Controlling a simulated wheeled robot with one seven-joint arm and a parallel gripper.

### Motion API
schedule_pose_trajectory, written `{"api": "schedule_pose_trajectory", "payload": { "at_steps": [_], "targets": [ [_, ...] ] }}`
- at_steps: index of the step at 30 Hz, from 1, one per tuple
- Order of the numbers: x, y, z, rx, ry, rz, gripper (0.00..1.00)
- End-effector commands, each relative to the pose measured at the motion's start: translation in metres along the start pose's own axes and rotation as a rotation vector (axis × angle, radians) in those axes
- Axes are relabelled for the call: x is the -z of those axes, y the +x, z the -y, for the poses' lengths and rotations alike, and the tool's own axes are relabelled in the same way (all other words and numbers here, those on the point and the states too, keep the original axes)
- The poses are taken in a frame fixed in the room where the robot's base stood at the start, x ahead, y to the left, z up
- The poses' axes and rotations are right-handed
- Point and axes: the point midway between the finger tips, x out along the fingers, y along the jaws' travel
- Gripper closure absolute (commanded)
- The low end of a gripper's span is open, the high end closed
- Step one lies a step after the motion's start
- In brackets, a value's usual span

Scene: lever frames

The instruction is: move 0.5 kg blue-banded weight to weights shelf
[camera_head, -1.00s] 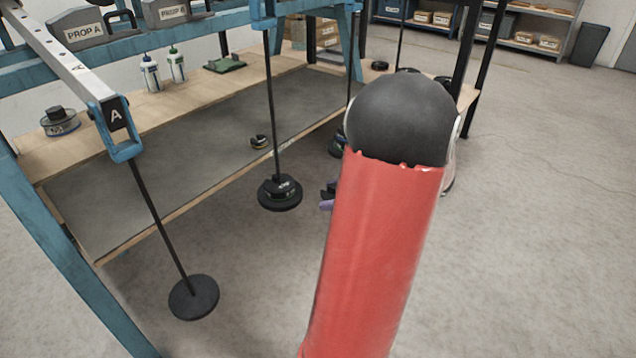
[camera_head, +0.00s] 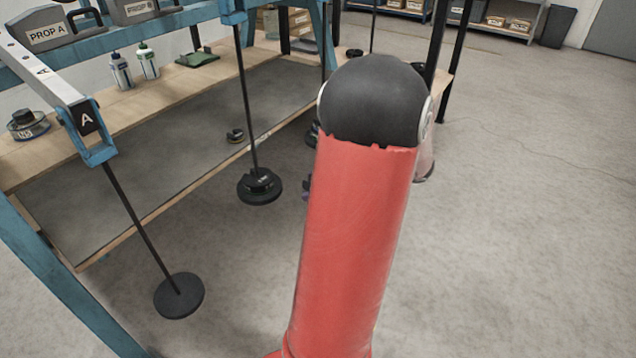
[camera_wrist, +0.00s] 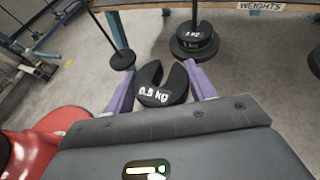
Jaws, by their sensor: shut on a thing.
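The slotted black weight marked 0.5 kg (camera_wrist: 160,97) is between the purple fingers of my gripper (camera_wrist: 159,78) in the wrist view. The fingers are shut on it from both sides, and it is held above the floor. Its blue band does not show. The wooden edge with a WEIGHTS label (camera_wrist: 262,6) is at the top right of the wrist view. In the head view my red arm hides the weight and most of my gripper; only a purple bit shows beside the arm. The grey lower shelf (camera_head: 130,160) has a wooden front edge.
A hanger with stacked black weights (camera_head: 260,188) hangs in front of the shelf, also in the wrist view (camera_wrist: 194,47). A bare hanger plate (camera_head: 178,295) hangs below beam end A (camera_head: 86,116). A small weight (camera_head: 235,135) lies on the shelf. Floor at right is clear.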

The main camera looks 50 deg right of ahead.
Motion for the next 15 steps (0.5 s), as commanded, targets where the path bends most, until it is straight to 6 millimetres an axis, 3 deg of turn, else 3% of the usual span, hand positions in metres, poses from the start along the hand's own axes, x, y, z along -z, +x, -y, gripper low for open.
{"api": "schedule_pose_trajectory", "payload": {
  "at_steps": [15],
  "targets": [
    [0.006, -0.018, -0.009, 0.001, -0.001, 0.001, 0.75]
  ]
}}
